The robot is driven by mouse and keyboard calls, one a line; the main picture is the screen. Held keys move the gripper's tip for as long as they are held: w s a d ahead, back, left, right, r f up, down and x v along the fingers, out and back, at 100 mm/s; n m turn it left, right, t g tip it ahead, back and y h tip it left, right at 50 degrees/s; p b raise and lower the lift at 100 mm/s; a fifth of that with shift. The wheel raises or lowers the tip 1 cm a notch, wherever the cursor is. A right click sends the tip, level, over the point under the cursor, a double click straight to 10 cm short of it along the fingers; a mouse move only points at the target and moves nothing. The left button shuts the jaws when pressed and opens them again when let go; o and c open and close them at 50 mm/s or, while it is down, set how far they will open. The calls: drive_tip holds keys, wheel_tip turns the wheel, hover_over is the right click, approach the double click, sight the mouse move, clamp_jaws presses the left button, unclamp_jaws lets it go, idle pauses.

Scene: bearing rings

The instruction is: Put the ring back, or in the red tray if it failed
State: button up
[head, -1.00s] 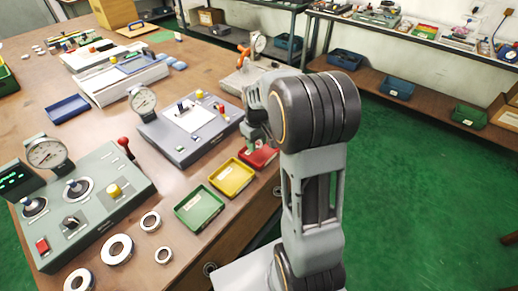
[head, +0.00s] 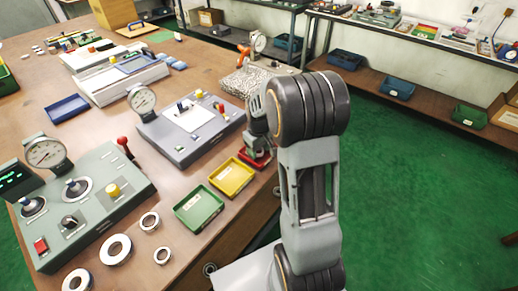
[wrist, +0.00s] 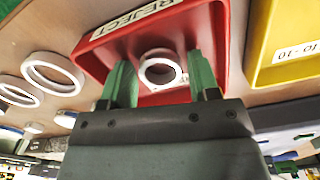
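The red tray (head: 268,163), labelled REJECT, stands at the right front of the table. It fills the upper middle of the wrist view (wrist: 90,45). A small pale metal ring (wrist: 160,84) lies in it between my fingers. My gripper (wrist: 160,62) points down into the tray, with a narrow gap showing on each side of the ring, so it looks open around it. In the head view my arm hides the ring and most of the tray. Several other metal rings, including a large one (head: 115,249) and a small one (head: 149,221), lie at the table's front left.
A yellow tray (head: 231,178) and a green tray (head: 199,208) stand beside the red one. A green-grey gauge station (head: 85,205) and a grey station (head: 190,128) with a dial stand behind them. A blue tray (head: 68,108) lies farther left.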

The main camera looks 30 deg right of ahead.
drive_tip(key=shift+o, duration=0.9)
wheel_tip(320, 180, up, 12)
drive_tip(key=p, duration=0.1)
drive_tip(key=s+a+m+t, duration=0.1)
drive_tip(key=s+a, duration=0.3)
drive_tip(key=s, duration=0.4)
drive_tip(key=s+a+r+m+t, duration=0.1)
drive_tip(key=s+a+t, duration=0.1)
drive_tip(key=s+a, duration=0.3)
drive_tip(key=s, duration=0.3)
drive_tip(key=shift+a+m, duration=0.3)
wheel_tip(320, 180, up, 6)
drive_tip(key=p, duration=0.5)
drive_tip(key=shift+r+t+p, duration=0.2)
drive_tip(key=shift+t+p, duration=0.1)
drive_tip(key=shift+p, duration=0.1)
